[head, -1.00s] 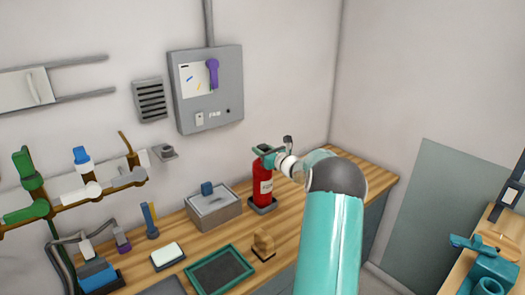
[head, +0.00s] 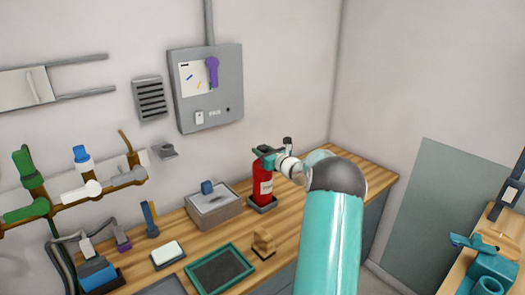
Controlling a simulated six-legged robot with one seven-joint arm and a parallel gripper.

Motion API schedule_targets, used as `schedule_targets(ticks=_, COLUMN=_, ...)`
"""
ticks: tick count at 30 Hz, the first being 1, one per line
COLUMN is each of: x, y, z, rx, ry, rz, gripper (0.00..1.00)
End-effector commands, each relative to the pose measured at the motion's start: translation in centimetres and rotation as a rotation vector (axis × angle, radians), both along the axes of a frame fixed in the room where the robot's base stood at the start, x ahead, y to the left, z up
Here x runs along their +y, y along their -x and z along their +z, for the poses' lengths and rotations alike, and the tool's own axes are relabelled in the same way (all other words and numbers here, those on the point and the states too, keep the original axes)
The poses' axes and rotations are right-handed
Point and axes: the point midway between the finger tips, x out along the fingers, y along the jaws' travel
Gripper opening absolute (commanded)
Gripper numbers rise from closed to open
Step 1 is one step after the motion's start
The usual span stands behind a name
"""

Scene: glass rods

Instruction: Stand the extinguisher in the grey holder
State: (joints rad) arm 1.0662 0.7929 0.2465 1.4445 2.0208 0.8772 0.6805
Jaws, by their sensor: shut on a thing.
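A red extinguisher (head: 262,183) with a pale label stands upright on the wooden worktop near the back wall. Its lower end is at the grey holder (head: 263,206), whose rim shows around the base; I cannot tell whether it rests on the holder's floor. My gripper (head: 267,154) is at the extinguisher's top and is shut on it. The fingers partly cover the top of the extinguisher.
A grey lidded box (head: 213,205) stands just left of the holder. A green-framed tray (head: 220,268) and a small wooden block (head: 263,244) lie in front. The wall cabinet (head: 206,88) hangs above. Bare worktop (head: 352,172) shows to the right.

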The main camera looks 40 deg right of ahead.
Motion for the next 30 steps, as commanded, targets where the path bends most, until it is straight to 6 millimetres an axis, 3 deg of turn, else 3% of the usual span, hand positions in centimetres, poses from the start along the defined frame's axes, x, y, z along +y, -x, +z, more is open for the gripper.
schedule_targets(ticks=8, x=0.0, y=-0.1, z=-0.1, rx=-0.006, ry=0.003, rz=0.001, gripper=0.0)
schedule_targets(ticks=9, x=0.0, y=-0.1, z=-0.1, rx=-0.006, ry=0.003, rz=0.001, gripper=0.4)
schedule_targets(ticks=10, x=0.0, y=-0.1, z=-0.1, rx=-0.006, ry=0.003, rz=0.001, gripper=0.45)
schedule_targets(ticks=20, x=0.0, y=0.2, z=-0.6, rx=0.003, ry=-0.002, rz=-0.001, gripper=0.45)
schedule_targets(ticks=30, x=0.2, y=2.6, z=-0.5, rx=0.001, ry=0.0, rz=-0.001, gripper=0.45)
